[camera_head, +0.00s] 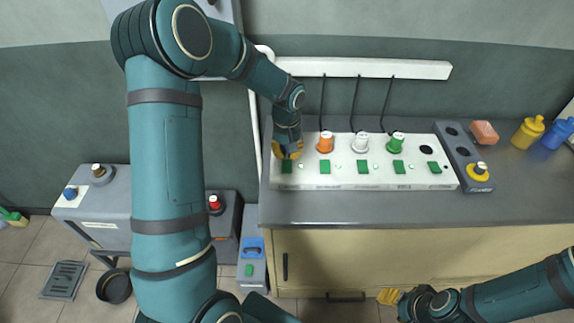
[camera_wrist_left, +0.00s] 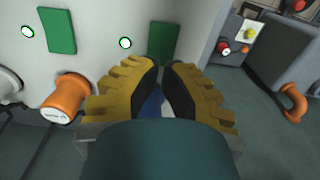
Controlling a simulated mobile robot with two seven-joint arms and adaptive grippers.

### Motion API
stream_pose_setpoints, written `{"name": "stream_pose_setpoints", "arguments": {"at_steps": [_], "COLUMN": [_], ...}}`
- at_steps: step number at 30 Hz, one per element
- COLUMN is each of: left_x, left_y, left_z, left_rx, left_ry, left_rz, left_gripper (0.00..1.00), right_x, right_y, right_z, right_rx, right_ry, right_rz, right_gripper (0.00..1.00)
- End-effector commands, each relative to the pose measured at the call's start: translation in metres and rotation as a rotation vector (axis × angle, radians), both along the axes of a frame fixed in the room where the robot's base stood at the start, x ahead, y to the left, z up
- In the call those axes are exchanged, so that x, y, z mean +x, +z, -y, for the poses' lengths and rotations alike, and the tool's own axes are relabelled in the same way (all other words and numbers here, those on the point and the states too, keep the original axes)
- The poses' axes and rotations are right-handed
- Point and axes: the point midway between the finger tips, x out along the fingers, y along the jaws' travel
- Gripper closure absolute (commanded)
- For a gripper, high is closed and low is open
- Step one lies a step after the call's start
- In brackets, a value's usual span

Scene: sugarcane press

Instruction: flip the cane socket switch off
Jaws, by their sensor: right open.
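A white socket strip (camera_head: 340,182) lies on the grey counter with a row of green switches. The leftmost switch (camera_head: 287,167) is just below my left gripper (camera_head: 287,150); a green switch also shows beyond the fingertips in the left wrist view (camera_wrist_left: 164,42). My left gripper's yellow fingers (camera_wrist_left: 167,70) are close together with a narrow gap, and something blue shows between them; I cannot tell whether they grip it. I cannot read which socket is the cane one. My right gripper (camera_head: 389,296) is open, low in front of the cabinet, away from the strip.
Orange (camera_head: 326,142), white (camera_head: 360,142) and green (camera_head: 396,142) plugs with black cords stand in the strip. An orange block (camera_head: 484,132) and bottles (camera_head: 528,132) stand further right. The counter's front is clear.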

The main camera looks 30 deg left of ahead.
Motion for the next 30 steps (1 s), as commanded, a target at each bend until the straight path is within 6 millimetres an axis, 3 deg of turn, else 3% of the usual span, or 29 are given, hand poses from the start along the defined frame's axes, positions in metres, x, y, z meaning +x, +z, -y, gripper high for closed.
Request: {"name": "stream_pose_setpoints", "arguments": {"at_steps": [30], "left_x": [0.0], "left_y": [-0.014], "left_z": [0.0], "left_rx": [0.0], "left_ry": [-0.001], "left_rz": [0.0], "left_gripper": [1.0], "right_x": [0.0], "right_y": [-0.01], "right_z": [0.0], "right_rx": [0.0], "right_ry": [0.0], "right_rz": [0.0], "right_gripper": [0.53]}}
